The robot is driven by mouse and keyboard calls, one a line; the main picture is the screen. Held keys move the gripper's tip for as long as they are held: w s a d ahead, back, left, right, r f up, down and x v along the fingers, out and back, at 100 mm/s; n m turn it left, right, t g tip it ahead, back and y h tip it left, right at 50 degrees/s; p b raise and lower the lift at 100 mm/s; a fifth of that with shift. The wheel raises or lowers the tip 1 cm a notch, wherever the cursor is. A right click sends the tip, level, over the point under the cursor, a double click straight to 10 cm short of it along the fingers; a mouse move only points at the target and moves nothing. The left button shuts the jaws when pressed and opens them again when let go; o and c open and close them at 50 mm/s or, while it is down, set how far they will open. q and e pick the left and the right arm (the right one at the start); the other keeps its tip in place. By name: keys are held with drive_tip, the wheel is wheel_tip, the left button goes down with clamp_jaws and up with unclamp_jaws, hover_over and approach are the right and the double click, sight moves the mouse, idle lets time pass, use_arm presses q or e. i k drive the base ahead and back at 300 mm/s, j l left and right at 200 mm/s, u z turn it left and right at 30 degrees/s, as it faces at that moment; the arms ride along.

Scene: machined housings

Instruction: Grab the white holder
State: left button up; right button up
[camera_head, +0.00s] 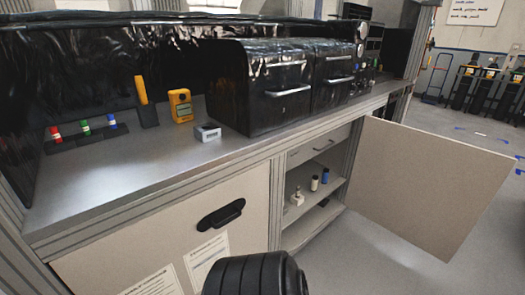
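A small white piece (297,198) with a wide base and a narrower top stands on a shelf inside the open cabinet under the counter; it looks like the white holder. A small white and grey box (207,132) sits on the counter in front of the black machine. I cannot tell for certain which of the two is called the holder. Neither of my grippers is in view.
The cabinet door (430,185) stands wide open to the right. A dark bottle (314,183) and a blue one (325,176) stand beside the white piece. The counter (110,180) holds a yellow meter (181,105) and a black rack (88,137). The front-left counter is clear.

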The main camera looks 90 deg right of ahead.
sight(296, 202)
drive_tip(key=k+l+z, duration=0.15)
drive_tip(key=l+z, duration=0.7)
drive_tip(key=l, duration=0.2)
drive_tip(key=l+z, duration=0.6)
drive_tip(key=l, duration=2)
